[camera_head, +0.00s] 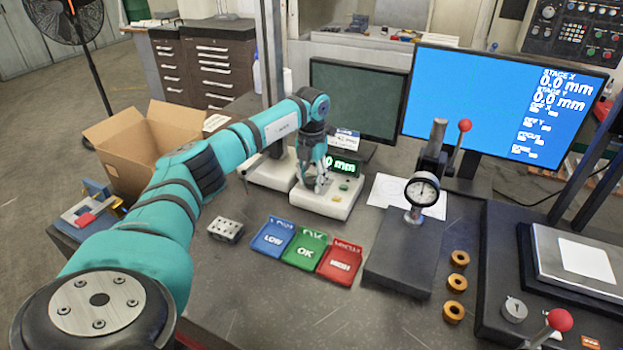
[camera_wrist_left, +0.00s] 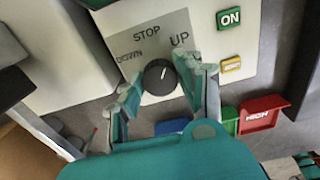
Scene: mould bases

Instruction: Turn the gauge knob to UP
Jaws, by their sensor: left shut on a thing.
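The round black gauge knob (camera_wrist_left: 160,77) sits on the front of a white control box (camera_wrist_left: 262,15), among the labels DOWN at left, STOP at top and UP (camera_wrist_left: 179,40) at right. A pale mark on the knob points up and slightly right, to the UP side of STOP. My left gripper (camera_wrist_left: 163,72) has a finger on each side of the knob and is shut on it. In the head view, my left gripper (camera_head: 317,182) is at the white box (camera_head: 330,203) with the green display, and the knob is hidden there. My right gripper is not in view.
Blue LOW, green OK and red HIGH trays (camera_head: 340,265) lie in front of the box. A dial gauge (camera_head: 421,190) on a stand is to the right, with several orange rings (camera_head: 455,282) nearby. A cardboard box (camera_head: 150,140) is at left.

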